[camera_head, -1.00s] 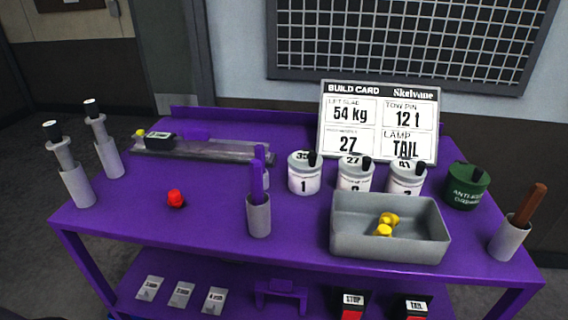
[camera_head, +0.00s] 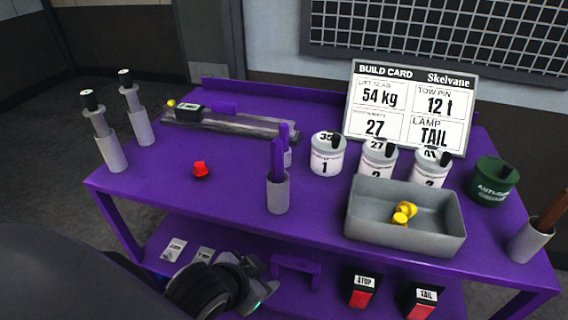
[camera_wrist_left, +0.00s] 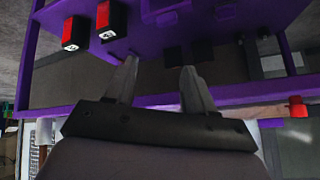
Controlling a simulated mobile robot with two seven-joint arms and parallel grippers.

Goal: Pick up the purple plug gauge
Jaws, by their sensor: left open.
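A purple plug gauge (camera_head: 278,160) stands upright in a grey cup (camera_head: 278,196) near the front middle of the purple table. My left gripper (camera_head: 260,282) is low at the front edge, below the tabletop and in front of the cup, apart from the gauge. In the left wrist view its two fingers (camera_wrist_left: 160,75) are spread with nothing between them. The gauge cannot be made out in the wrist view. My right gripper is not in view.
A grey bin (camera_head: 420,243) with yellow pieces stands right of the cup, before several white canisters. A red knob (camera_head: 201,170) and two grey stands are to the left. The lower shelf holds red-and-black blocks (camera_head: 362,290).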

